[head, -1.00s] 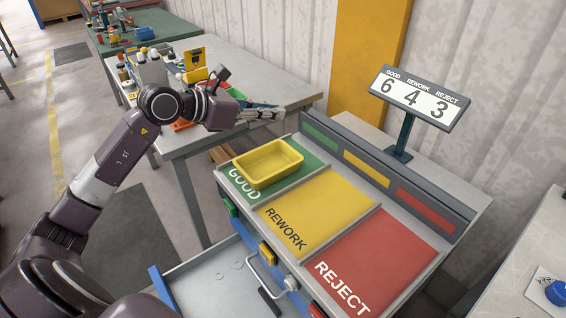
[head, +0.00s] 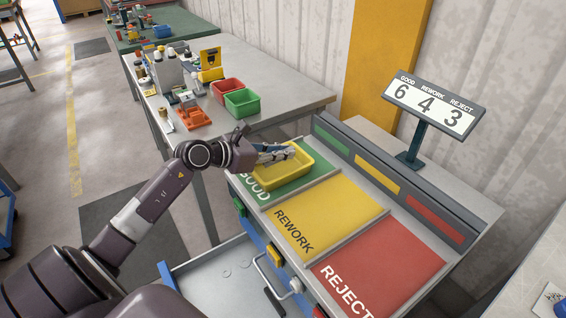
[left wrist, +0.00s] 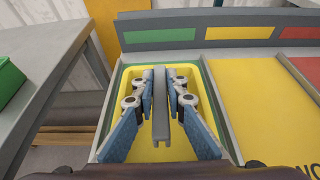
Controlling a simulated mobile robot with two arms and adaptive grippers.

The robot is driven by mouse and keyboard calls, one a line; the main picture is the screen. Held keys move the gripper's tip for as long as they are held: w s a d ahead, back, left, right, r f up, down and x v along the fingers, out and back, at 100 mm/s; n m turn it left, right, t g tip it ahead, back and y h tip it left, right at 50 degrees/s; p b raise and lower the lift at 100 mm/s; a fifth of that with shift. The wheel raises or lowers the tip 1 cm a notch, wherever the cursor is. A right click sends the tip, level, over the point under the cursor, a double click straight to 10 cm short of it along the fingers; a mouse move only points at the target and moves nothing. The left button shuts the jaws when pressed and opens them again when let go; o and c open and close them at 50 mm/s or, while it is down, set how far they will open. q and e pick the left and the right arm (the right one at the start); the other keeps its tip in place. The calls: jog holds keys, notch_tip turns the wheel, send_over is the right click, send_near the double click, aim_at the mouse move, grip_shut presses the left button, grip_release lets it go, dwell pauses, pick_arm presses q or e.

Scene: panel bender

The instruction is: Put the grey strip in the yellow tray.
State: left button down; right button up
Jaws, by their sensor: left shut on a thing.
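The yellow tray (head: 288,180) sits on the green GOOD area of the sorting table. My left gripper (head: 286,153) is over the tray, its fingers pointing into the tray's outline. In the left wrist view, the grey strip (left wrist: 160,103) stands between the two blue-grey fingers, and the gripper (left wrist: 161,100) is shut on it. The yellow tray (left wrist: 184,73) shows around and behind the strip there. I cannot tell whether the strip touches the tray floor. In the head view the strip is hard to make out among the fingers. My right gripper is not in view.
The yellow REWORK (head: 325,216) and red REJECT (head: 385,262) areas are bare. A counter sign (head: 432,103) stands behind them. A back bench holds a red bin (head: 227,91), a green bin (head: 242,102) and tools. Low dividers separate the areas.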

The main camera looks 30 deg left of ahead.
aim_at(283, 170)
pick_arm(q)
notch_tip(283, 170, down, 4)
jog(key=shift+f, duration=0.1)
jog(key=shift+f, duration=0.15)
jog(key=c, duration=2)
grip_release()
jog(key=shift+o, duration=0.2)
